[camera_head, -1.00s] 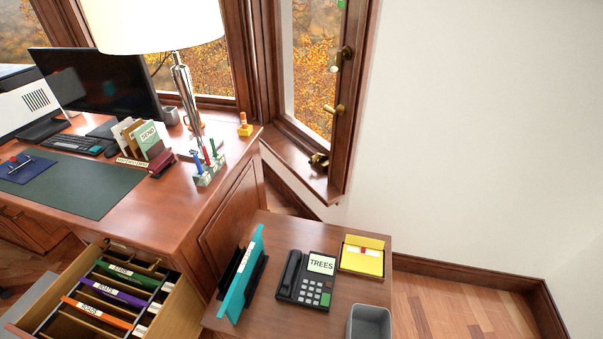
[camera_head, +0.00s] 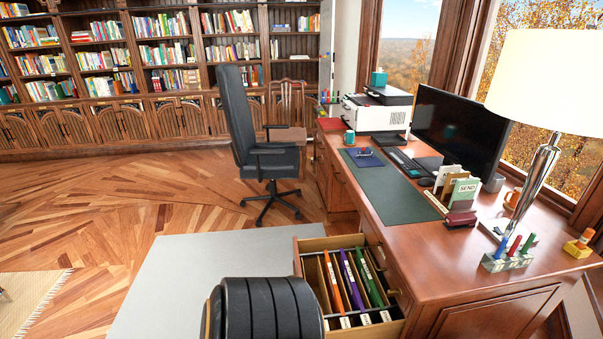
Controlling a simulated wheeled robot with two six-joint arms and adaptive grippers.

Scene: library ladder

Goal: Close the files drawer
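The files drawer (camera_head: 311,245) stands open, pulled out to the left from the near end of the wooden desk (camera_head: 440,262). It holds hanging files with orange, purple and green (camera_head: 368,278) dividers and white label tabs. Part of its near left side is hidden behind a dark, ribbed, rounded shape (camera_head: 262,308) at the bottom edge; I cannot tell what that is. Neither of my grippers is in view.
A black office chair (camera_head: 262,150) stands beyond the drawer on the wood floor. A grey rug (camera_head: 190,275) lies left of the drawer. The desk top carries a lamp (camera_head: 540,150), monitor (camera_head: 455,125), printer (camera_head: 376,112) and pen holder (camera_head: 507,260). Bookshelves line the back wall.

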